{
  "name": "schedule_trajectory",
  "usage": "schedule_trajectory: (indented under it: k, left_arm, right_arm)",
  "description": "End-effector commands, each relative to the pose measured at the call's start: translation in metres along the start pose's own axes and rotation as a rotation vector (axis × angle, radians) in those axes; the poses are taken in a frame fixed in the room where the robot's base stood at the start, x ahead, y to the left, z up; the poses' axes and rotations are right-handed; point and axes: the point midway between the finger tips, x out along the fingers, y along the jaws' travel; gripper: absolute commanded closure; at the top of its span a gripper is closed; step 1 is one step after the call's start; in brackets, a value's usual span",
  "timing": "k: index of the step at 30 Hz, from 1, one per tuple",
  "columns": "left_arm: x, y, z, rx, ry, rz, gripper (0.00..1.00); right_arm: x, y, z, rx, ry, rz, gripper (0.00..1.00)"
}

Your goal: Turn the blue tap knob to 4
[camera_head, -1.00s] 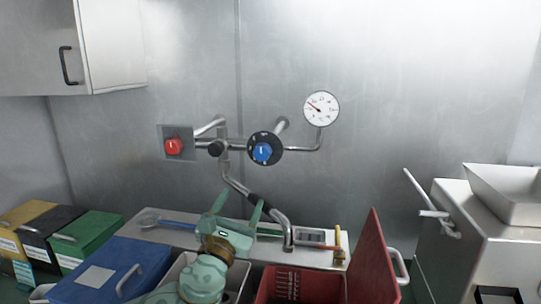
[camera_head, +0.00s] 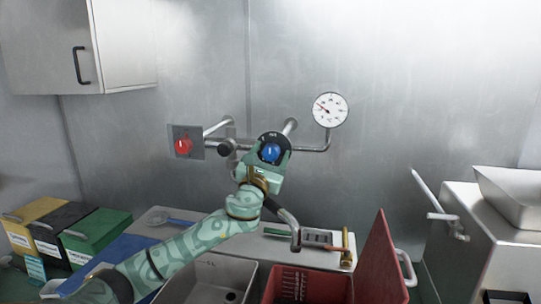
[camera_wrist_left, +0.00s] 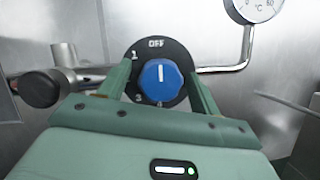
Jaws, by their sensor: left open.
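The blue tap knob (camera_head: 271,152) sits on a black round dial on the steel wall. In the left wrist view the blue knob (camera_wrist_left: 160,80) has a white mark pointing up toward OFF on the black dial (camera_wrist_left: 146,53). The numbers 1, 3 and 4 partly show on the dial; its sides are partly covered by my fingers. My left gripper (camera_head: 270,154) is open in front of the dial. In the left wrist view its two green fingers (camera_wrist_left: 160,80) stand on either side of the knob, with gaps to it. My right gripper is not in view.
A red knob (camera_head: 183,146) is on a wall plate at the left. A round gauge (camera_head: 330,110) is up and right of the dial on a pipe. Below are a grey sink (camera_head: 208,277), a red bin (camera_head: 307,284) with its lid raised, and coloured boxes at the left.

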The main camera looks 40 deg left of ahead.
Motion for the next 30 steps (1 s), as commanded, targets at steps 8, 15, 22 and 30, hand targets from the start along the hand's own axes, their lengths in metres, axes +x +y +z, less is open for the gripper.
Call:
schedule_trajectory:
  k: [8, 15, 22, 30]
  left_arm:
    - [0.0016, -0.0002, 0.0, 0.0, 0.0, 0.0, 0.36]
    - [0.0014, -0.0002, 0.0, 0.0, 0.0, 0.0, 0.81]
    - [0.0013, -0.0003, 0.0001, -0.02, 0.0, 0.008, 0.81]
    - [0.0013, -0.001, 0.0004, -0.144, 0.001, 0.059, 0.81]
  right_arm:
    - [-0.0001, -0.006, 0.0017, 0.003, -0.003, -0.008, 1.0]
    - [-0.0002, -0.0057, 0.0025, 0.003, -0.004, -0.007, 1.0]
    - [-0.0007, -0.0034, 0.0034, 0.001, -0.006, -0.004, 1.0]
    - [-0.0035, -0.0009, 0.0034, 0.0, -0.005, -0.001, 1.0]
